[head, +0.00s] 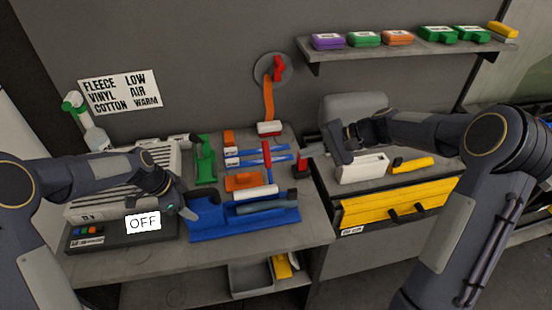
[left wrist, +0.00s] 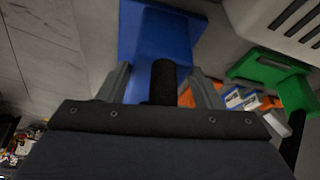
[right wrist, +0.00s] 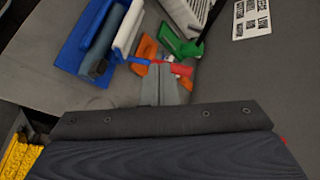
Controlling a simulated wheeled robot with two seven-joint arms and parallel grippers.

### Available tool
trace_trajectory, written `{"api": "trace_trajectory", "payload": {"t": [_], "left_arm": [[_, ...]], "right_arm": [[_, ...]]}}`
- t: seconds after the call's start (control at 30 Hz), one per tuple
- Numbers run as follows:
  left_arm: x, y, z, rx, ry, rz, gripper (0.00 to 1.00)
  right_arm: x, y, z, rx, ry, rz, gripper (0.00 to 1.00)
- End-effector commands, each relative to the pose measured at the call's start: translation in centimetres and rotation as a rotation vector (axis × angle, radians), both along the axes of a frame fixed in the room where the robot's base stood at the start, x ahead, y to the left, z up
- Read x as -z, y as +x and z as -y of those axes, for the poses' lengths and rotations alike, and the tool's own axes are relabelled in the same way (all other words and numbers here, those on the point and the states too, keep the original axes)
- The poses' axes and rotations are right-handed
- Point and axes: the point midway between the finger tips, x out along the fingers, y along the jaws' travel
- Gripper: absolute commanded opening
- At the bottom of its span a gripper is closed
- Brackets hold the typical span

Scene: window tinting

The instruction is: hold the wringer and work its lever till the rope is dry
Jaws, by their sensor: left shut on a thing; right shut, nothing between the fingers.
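The blue tray-like body that I take for the wringer (head: 245,222) lies near the bench's front edge, with a white roller (head: 256,192) and a dark grey-blue roll (head: 267,207) along it. I cannot tell whether that roll is the rope. A red-gripped upright bar (head: 267,155) behind the white roller looks like the lever. My left gripper (head: 185,208) is at the wringer's left end, shut on a black handle (left wrist: 163,78) beside the blue panel. My right gripper (head: 318,150) is shut and empty, right of the lever; its fingertips (right wrist: 160,70) show near a red part.
A white slatted unit (head: 120,190) and a box with an OFF label (head: 143,222) stand left. A green tool (head: 205,160) and orange pieces (head: 243,181) lie behind the wringer. A yellow-fronted drawer unit (head: 395,205) stands right, with a white holder (head: 362,169) on top.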

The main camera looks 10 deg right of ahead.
Motion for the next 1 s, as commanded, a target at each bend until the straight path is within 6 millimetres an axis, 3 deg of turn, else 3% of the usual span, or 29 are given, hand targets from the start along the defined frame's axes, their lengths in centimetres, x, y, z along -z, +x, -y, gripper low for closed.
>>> {"api": "trace_trajectory", "payload": {"t": [0.03,0.2,0.47,1.0], "left_arm": [[-0.1,0.2,0.0,-0.003,0.0,0.005,0.04],[-0.1,0.2,0.0,-0.003,0.0,0.005,0.04],[-0.1,0.1,0.0,-0.003,0.0,0.004,0.04],[-0.1,0.1,0.0,-0.003,0.0,0.004,0.04]], "right_arm": [[1.7,1.5,0.3,0.025,0.05,-0.025,0.0],[5.6,5.1,1.2,0.098,0.184,-0.071,0.0],[8.2,7.1,1.5,0.148,0.268,-0.095,0.0],[11.0,10.3,-5.8,0.147,0.27,-0.095,0.0]]}}
